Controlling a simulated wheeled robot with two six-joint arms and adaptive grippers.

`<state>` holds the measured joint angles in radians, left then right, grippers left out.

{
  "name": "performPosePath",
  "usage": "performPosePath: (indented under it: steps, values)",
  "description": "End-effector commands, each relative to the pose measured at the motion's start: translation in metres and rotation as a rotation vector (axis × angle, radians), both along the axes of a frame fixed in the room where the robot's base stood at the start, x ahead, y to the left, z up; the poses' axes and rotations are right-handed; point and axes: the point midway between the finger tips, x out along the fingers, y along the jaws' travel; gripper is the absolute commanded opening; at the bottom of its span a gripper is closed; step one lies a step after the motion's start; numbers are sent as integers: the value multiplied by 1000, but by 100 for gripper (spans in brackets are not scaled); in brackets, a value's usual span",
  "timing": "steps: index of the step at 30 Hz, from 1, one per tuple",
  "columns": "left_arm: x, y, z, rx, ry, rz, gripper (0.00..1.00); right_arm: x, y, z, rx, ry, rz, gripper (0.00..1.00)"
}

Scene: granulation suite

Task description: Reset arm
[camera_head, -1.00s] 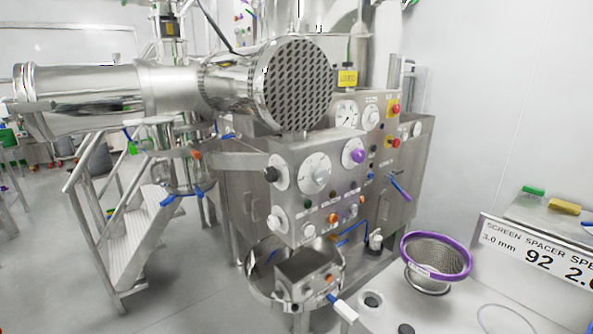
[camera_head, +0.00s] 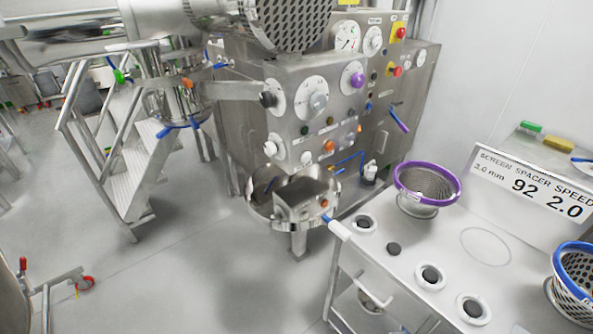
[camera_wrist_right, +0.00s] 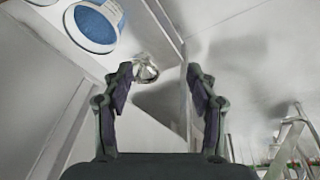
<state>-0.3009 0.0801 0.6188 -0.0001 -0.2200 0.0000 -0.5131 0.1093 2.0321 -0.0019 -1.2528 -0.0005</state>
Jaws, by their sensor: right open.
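My right gripper (camera_wrist_right: 160,85) is open and empty in the right wrist view, its two dark fingers spread apart. Nothing lies between the fingertips close up. A small shiny metal part (camera_wrist_right: 146,68) shows beyond the left finger. Neither of my arms shows in the head view, and my left gripper is not seen.
A worktop (camera_head: 440,245) at right holds a purple-rimmed mesh screen (camera_head: 428,186) and a blue-rimmed screen (camera_head: 575,272). A steel machine (camera_head: 310,110) with dials stands behind, with a round basin (camera_head: 262,208) below. Steps (camera_head: 135,175) stand left.

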Motion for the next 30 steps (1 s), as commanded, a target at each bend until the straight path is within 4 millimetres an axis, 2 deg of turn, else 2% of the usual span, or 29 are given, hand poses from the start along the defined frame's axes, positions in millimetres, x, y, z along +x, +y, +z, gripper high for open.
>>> performPosePath:
  steps: [1, 5, 6, 8, 9, 12, 15, 18, 21, 30]
  values:
    - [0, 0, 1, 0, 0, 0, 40, -4, -2, -24, 1, 16, -4, 58]
    - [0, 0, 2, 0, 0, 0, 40, -21, -10, -95, 3, 46, -12, 58]
    - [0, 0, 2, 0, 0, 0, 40, -32, -12, -121, 3, 59, -17, 58]
    - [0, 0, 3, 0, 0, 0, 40, -53, -16, -160, 5, 78, -22, 58]
    - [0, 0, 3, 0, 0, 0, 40, -71, -18, -184, 5, 91, -25, 58]
    - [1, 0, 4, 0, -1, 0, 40, -118, -22, -234, 8, 119, -32, 58]
    - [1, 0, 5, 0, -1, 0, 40, -164, -24, -265, 11, 141, -39, 58]
    - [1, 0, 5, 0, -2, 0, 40, -198, -24, -281, 13, 155, -42, 58]
    - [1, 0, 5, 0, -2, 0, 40, -216, -24, -288, 15, 161, -44, 58]
    - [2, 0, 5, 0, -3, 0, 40, -223, -25, -289, 14, 163, -45, 58]
